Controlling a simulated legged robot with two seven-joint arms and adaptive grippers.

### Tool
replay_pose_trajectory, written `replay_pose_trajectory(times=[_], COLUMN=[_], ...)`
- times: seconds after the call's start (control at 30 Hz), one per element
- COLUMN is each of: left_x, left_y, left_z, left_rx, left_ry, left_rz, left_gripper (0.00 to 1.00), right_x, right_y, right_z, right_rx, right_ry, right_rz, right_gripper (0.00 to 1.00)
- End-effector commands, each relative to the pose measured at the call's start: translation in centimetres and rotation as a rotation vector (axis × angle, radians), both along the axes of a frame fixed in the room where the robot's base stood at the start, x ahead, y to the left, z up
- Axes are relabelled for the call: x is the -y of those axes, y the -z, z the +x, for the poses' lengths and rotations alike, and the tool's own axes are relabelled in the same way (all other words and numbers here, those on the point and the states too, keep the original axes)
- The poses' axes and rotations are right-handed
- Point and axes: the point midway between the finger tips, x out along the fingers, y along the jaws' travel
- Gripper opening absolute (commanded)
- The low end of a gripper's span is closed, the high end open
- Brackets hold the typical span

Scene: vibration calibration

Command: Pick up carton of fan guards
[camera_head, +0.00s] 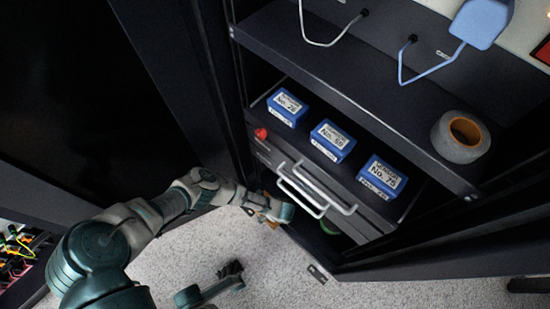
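My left arm comes in from the left and reaches to the low opening of the dark cabinet. My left gripper (277,212) is at that opening, below the drawer handles. Its fingers are small and partly hidden, so I cannot tell whether they are open or shut. A small orange-brown patch (271,223) shows right at the gripper; I cannot tell whether it is part of a carton. No carton of fan guards can be clearly made out. The low compartment is dark and mostly hidden.
Blue sensor boxes (333,140) stand on the drawer unit under a shelf (340,85). A roll of grey tape (460,136) lies on the shelf. Drawer handles (303,188) stick out above my gripper. A green object (329,227) shows low inside. Grey carpet (265,265) is mostly clear.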

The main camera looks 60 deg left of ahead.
Motion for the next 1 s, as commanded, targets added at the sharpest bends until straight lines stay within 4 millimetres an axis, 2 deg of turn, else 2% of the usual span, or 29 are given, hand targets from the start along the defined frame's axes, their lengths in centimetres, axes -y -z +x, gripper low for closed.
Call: replay_pose_trajectory(times=[0.17, 0.2, 0.43, 0.77, 0.87, 1.0], left_x=[0.0, 0.0, 0.0, 0.0, 0.0, 0.0], left_y=[-0.3, -0.3, -0.2, -0.6, -1.4, -3.2], left_z=[0.2, 0.2, 0.2, 0.3, 0.4, 0.6], left_rx=[0.006, 0.006, 0.004, 0.006, 0.01, 0.015], left_ry=[0.0, 0.0, 0.001, 0.0, 0.001, 0.0], left_rz=[-0.001, -0.001, -0.001, -0.001, -0.001, -0.002], left_gripper=[1.0, 0.97, 0.4, 0.4, 0.4, 0.39], right_x=[0.0, 0.0, 0.0, 0.0, 0.0, 0.3], right_y=[-0.3, -0.3, 0.1, -0.3, -1.0, -0.4], right_z=[-0.1, -0.1, 0.5, 0.3, 0.0, -0.7], right_rx=[0.005, 0.005, -0.005, 0.001, 0.012, -0.039], right_ry=[0.0, 0.0, 0.0, -0.001, -0.002, 0.002], right_rz=[0.001, 0.001, -0.001, 0.001, 0.005, -0.001], right_gripper=[0.4, 0.4, 0.4, 0.4, 0.4, 0.4])
